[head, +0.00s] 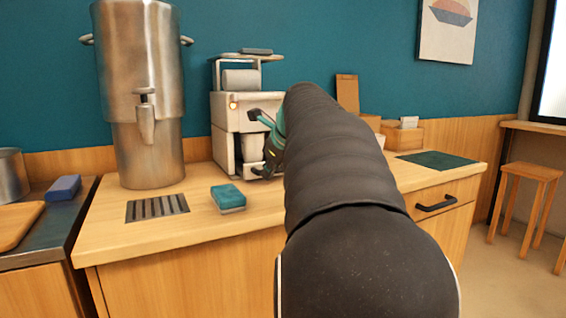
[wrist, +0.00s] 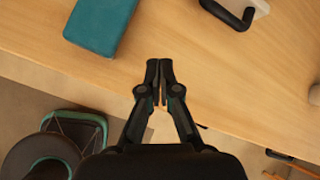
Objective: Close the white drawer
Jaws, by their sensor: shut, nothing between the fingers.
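A boxy white machine (head: 223,118) stands on the wooden counter against the teal wall.
A teal sponge (head: 228,198) lies left of my gripper, also in the wrist view (wrist: 101,24). A steel urn (head: 140,80) stands behind a drain grate (head: 157,208). A wooden drawer with a black handle (head: 437,203) is in the counter front. A stool (head: 527,185) stands right.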

